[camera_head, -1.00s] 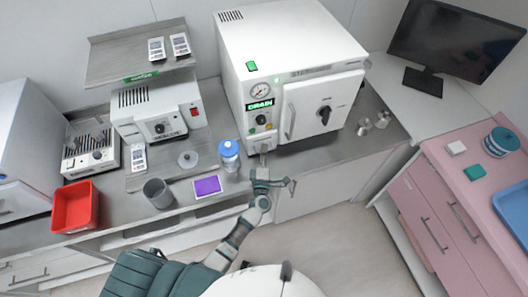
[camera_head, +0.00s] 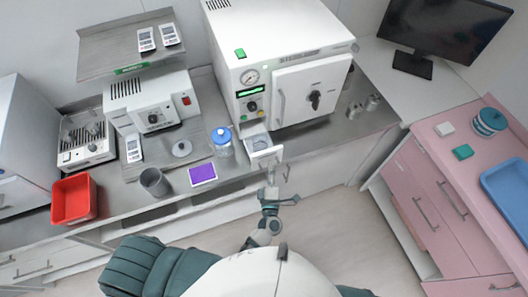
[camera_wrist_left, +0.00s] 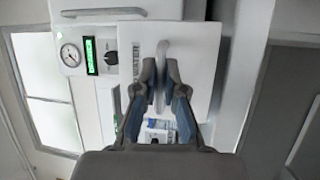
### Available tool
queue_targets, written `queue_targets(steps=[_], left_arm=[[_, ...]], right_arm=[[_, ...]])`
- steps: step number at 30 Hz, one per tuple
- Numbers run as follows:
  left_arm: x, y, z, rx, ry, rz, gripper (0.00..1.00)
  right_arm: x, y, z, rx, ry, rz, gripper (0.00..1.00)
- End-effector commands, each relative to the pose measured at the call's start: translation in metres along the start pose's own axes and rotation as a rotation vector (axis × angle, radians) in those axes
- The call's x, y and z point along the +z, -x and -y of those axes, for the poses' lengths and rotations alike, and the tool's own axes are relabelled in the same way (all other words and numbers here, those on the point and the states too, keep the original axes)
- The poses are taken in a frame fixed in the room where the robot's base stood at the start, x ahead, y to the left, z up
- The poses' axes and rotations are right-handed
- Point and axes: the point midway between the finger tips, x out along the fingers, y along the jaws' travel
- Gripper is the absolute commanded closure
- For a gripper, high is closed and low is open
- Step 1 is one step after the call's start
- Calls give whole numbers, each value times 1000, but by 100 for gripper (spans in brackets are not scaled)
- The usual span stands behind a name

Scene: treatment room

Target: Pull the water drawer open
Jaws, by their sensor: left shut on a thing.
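The water drawer (camera_head: 264,152) is a small white drawer low on the left of the white sterilizer's front. It stands partly pulled out, with its open top showing in the head view. In the left wrist view, its white front (camera_wrist_left: 190,60) carries the label WATER and an upright handle (camera_wrist_left: 161,60). My left gripper (camera_head: 271,188) is in front of the drawer. In the wrist view, the left gripper (camera_wrist_left: 160,72) has a finger on each side of the handle and is shut on it. My right gripper is not in view.
The sterilizer (camera_head: 300,40) stands on the grey counter. A blue-lidded jar (camera_head: 222,143) is just left of the drawer, with a purple-screened tablet (camera_head: 202,174) and a grey cup (camera_head: 154,182) farther left. The floor in front of the counter is clear near the gripper.

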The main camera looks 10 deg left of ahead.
Motion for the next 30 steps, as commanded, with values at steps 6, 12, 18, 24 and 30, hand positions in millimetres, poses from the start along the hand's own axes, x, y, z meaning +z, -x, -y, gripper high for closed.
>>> queue_targets(steps=[6, 12, 18, 24, 30], left_arm=[[8, 12, 0, -7, 4, 12, 100], [8, 12, 1, -8, 3, 12, 100], [6, 11, 0, -5, 3, 7, 65], [4, 11, -1, -2, 3, 3, 65], [3, 32, 0, -5, 4, 3, 65]], right_arm=[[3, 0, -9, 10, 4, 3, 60], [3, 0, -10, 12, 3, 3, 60], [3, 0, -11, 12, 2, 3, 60], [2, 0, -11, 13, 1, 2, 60], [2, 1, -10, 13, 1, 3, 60]])
